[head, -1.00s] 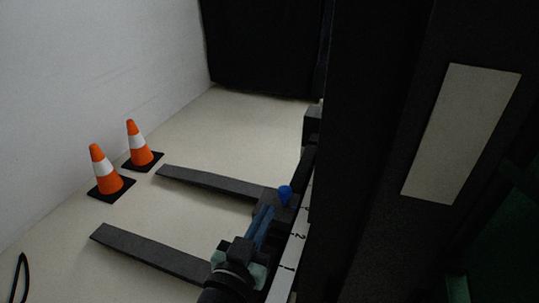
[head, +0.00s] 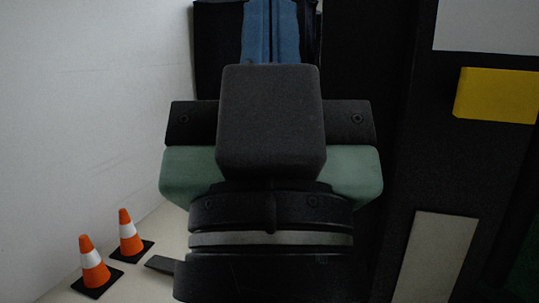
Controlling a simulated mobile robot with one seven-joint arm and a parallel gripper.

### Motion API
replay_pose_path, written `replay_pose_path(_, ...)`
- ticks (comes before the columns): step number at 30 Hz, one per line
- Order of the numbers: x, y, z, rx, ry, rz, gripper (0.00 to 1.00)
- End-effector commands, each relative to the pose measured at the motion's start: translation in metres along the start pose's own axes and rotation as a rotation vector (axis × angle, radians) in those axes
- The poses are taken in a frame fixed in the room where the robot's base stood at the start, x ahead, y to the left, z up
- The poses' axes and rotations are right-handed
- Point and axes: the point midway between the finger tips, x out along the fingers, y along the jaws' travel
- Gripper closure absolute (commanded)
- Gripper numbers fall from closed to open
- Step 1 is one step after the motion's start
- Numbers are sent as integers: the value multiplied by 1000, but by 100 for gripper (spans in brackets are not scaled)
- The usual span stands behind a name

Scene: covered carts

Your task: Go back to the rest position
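My gripper (head: 271,30) fills the middle of the head view, close to the camera and pointing up. Its black and green body hides much of the scene behind it. Its two blue fingers run side by side at the top edge, with only a thin dark line between them. The fingertips are at or beyond the top of the picture, so I cannot tell whether they are open or shut. No held object shows.
Two orange and white cones (head: 94,264) (head: 129,234) stand on the floor at lower left, by the white wall (head: 90,120). A tall black structure with a yellow block (head: 496,95) and a pale panel (head: 435,258) stands at right.

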Motion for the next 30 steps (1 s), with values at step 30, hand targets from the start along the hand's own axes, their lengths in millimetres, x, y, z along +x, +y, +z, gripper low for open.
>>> replay_pose_path(30,228,0,-211,4,-6,-2,100)
